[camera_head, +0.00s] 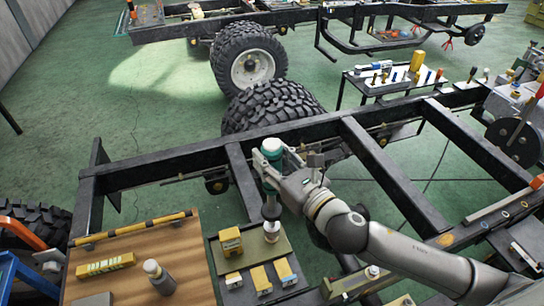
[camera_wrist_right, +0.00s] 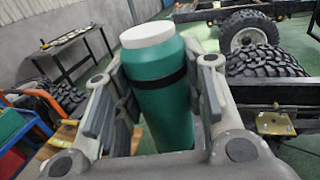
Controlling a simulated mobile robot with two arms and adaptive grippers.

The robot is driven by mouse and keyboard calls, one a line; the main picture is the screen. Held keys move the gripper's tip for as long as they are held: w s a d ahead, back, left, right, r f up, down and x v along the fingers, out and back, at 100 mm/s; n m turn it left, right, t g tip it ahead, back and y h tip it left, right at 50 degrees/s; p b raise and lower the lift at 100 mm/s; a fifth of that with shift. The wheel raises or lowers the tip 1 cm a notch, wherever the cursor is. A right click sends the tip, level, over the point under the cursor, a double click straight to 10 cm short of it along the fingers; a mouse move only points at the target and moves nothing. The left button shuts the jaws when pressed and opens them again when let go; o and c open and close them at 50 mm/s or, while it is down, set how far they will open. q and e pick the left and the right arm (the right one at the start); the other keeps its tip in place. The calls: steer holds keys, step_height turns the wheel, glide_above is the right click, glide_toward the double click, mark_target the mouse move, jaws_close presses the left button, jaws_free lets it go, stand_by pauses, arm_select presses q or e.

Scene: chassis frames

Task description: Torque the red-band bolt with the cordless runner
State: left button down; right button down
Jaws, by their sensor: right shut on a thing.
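My right gripper (camera_head: 272,172) is shut on a teal cylinder with a white cap, which I take to be the cordless runner (camera_head: 271,150). In the right wrist view the runner (camera_wrist_right: 160,95) stands nearly upright between the two finger pads, with a dark band around it. In the head view its lower end is over the dark tray; a grey and brown piece (camera_head: 271,212) shows below it, and I cannot tell whether they touch. I cannot make out the red-band bolt for certain. My left gripper is not in view.
The dark tray (camera_head: 215,262) holds several yellow boxes. A wooden board (camera_head: 190,235) left of it carries a grey bottle (camera_head: 158,277) and a yellow block (camera_head: 106,264). Black chassis rails (camera_head: 215,148) cross behind. A bench (camera_head: 348,82) with small banded parts stands behind them.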

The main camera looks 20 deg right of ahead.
steer(key=shift+s+f+b, duration=0.1)
steer(key=shift+f+b, duration=0.9)
steer(key=shift+f, duration=0.6)
stand_by(1.9)
steer(key=shift+f, duration=0.3)
stand_by(0.8)
steer(key=shift+p, duration=0.65)
stand_by(0.6)
steer(key=shift+r, duration=0.25)
steer(key=shift+r+p, duration=0.15)
steer(key=shift+p, duration=0.2)
steer(key=shift+r+p, duration=0.95)
steer(key=shift+r, duration=0.15)
steer(key=shift+r+p, duration=0.45)
steer(key=shift+p, duration=0.05)
